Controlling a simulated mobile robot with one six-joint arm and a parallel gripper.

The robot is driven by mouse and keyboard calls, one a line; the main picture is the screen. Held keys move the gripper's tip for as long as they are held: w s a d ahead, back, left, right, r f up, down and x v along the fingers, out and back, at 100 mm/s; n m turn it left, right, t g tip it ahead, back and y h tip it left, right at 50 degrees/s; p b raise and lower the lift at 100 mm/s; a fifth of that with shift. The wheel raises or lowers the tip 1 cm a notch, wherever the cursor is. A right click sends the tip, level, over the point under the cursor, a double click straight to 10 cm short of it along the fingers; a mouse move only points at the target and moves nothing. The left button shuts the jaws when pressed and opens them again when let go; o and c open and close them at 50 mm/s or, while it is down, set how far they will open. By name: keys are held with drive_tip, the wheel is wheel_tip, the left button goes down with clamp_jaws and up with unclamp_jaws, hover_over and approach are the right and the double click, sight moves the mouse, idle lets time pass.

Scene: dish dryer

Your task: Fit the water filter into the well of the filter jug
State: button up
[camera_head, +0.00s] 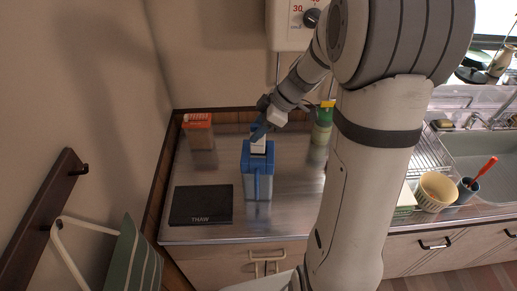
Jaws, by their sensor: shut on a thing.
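The filter jug (258,183) stands upright on the steel counter, with a blue lid and handle and a clear bluish body. A white water filter (258,146) stands upright at the top of the jug. Its lower end meets the lid opening in the picture, and I cannot tell how deep it sits. My gripper (259,132) is shut on the filter's upper end, directly above the jug. The inside of the well is hidden from this view.
A black THAW board (201,205) lies left of the jug. A carton with an orange top (198,131) stands at the back left, and a green bottle (323,123) at the back right. My arm covers the counter's right side. A cream basket (436,191) is beyond it.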

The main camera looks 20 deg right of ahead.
sight(258, 144)
drive_tip(key=shift+f, duration=3)
drive_tip(key=shift+f, duration=0.1)
drive_tip(key=o, duration=1.1)
